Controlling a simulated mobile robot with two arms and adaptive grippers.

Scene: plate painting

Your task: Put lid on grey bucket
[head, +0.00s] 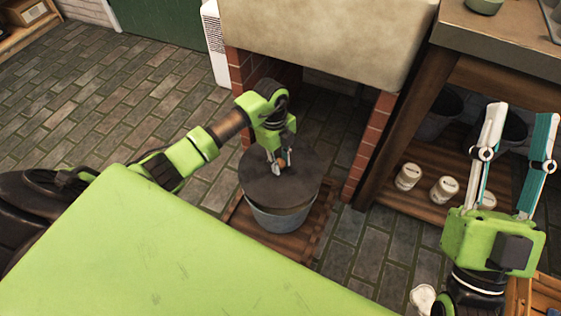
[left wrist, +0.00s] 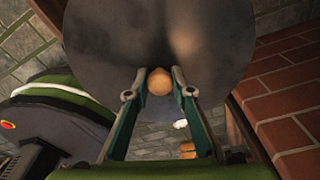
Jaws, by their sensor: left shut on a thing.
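The grey bucket (head: 281,217) stands on a slatted wooden board on the floor, below the stone basin. A dark round lid (head: 262,193) lies over its top; I cannot tell whether it is fully seated. My left gripper (head: 280,166) is above the lid, shut on its small wooden knob. The left wrist view shows the lid (left wrist: 120,35) and the knob (left wrist: 159,82) between the fingers (left wrist: 159,90). The bucket is hidden in that view. My right gripper (head: 519,130) is raised at the right, fingers apart, with nothing between them.
The stone basin (head: 320,40) rests on brick supports (head: 372,140) close behind the bucket. A wooden bench (head: 500,50) at the right has white jars (head: 408,177) and dark buckets (head: 437,115) on its lower shelf. Open brick floor (head: 120,100) lies at the left.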

